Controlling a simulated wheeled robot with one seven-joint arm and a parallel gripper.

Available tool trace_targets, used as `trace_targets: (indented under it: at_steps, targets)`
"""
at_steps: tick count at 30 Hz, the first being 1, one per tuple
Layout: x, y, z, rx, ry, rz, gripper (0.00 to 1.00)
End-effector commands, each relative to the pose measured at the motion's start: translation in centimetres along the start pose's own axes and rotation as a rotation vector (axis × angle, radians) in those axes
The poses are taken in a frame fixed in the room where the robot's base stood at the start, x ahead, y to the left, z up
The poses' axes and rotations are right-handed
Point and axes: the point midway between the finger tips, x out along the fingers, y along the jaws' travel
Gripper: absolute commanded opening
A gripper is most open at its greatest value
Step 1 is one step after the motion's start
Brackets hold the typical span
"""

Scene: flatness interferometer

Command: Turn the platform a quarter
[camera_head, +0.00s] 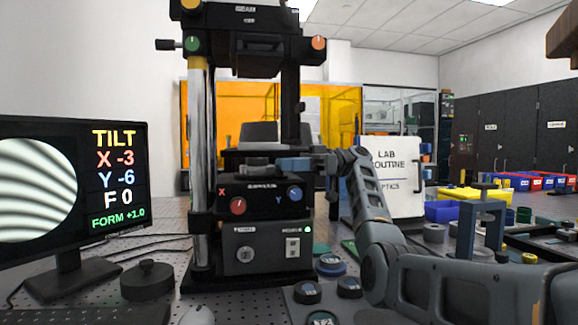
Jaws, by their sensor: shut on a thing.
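The interferometer (250,262) stands on the bench left of centre, with a dark tilt stage carrying a red X knob (238,205) and a blue Y knob (294,193). The platform (256,163), a low dark grey piece, sits on top of this stage under the black upper head. My gripper (288,164) reaches in from the right at platform height and is shut on the platform's right side. The exact contact is small and partly hidden by the fingers.
A monitor (70,185) at left shows curved fringes and TILT X -3, Y -6, F 0, FORM +1.0. A chrome column (197,165) stands left of the platform. A dark round weight (147,280), several knobbed pucks (330,265) and a grey fixture (482,222) crowd the bench.

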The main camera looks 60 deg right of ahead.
Motion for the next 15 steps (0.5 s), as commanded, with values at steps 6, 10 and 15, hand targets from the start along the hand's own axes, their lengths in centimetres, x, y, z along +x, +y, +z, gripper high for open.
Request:
trace_targets:
  at_steps: [6,10,15]
  targets:
    - [-0.06,0.04,0.1,0.002,0.0,0.003,0.27]
    - [-0.05,0.03,0.06,0.001,0.0,0.002,0.27]
    - [-0.54,0.04,0.05,0.001,0.0,0.003,0.27]
